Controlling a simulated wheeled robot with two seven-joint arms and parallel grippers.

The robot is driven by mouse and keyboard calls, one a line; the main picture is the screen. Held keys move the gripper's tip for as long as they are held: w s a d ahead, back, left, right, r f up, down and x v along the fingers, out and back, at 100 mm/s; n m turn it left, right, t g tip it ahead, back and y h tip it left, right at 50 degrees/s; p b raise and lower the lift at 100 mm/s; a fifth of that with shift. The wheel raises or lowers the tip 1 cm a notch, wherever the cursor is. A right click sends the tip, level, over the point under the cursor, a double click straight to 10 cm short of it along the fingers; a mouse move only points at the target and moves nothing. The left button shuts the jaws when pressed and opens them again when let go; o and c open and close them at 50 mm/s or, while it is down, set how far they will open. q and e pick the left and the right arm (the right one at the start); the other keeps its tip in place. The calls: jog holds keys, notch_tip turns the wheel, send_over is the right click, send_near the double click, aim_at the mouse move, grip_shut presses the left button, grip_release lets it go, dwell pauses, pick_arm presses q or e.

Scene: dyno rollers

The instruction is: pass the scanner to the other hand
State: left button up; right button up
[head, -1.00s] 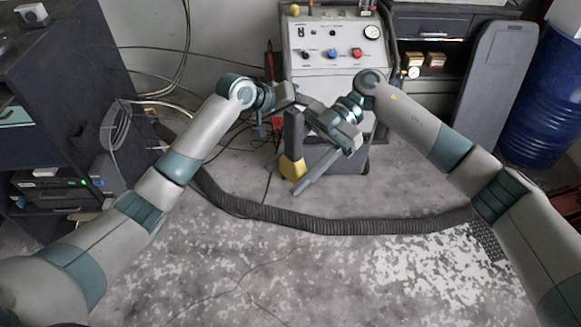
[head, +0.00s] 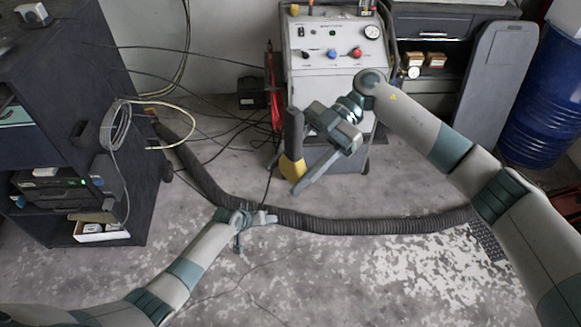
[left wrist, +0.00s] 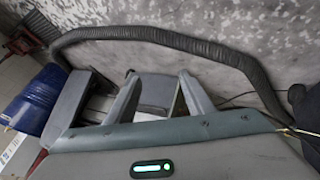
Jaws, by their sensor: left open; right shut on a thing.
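The scanner (head: 293,132), with a dark upright handle and a yellow lower end, is in the head view in front of the grey machine. My right gripper (head: 303,152) is shut on it and holds it up above the floor. My left gripper (head: 268,217) is lower and nearer in the head view, well apart from the scanner, over the black hose. In the left wrist view its two fingers (left wrist: 160,97) stand apart with nothing held between them. I cannot make out the scanner in the left wrist view.
A grey machine (head: 333,52) with gauge and knobs stands behind the scanner. A thick black hose (head: 350,226) crosses the floor. A dark shelf unit (head: 75,100) is at left; a blue barrel (head: 540,100) is at right. The near middle floor is clear.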

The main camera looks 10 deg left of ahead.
pick_arm(q)
jog(key=s+a+f+m+g+y, duration=0.1)
jog(key=s+a+f, duration=0.2)
jog(key=s+f, duration=0.75)
jog(key=s+a+f+m+g+y, duration=0.1)
jog(key=s+a+f, duration=0.1)
jog(key=s+f, duration=0.9)
jog(key=s+a+f+m+g, duration=0.1)
jog(key=s+f, duration=0.1)
jog(key=s, duration=1.5)
jog(key=s+a+f+m+g+y, duration=0.1)
jog(key=s+f+g, duration=0.1)
jog(key=s, duration=1.5)
jog(key=shift+s+f+m, duration=0.35)
jog(key=shift+f+m, duration=0.05)
jog(key=shift+f, duration=0.05)
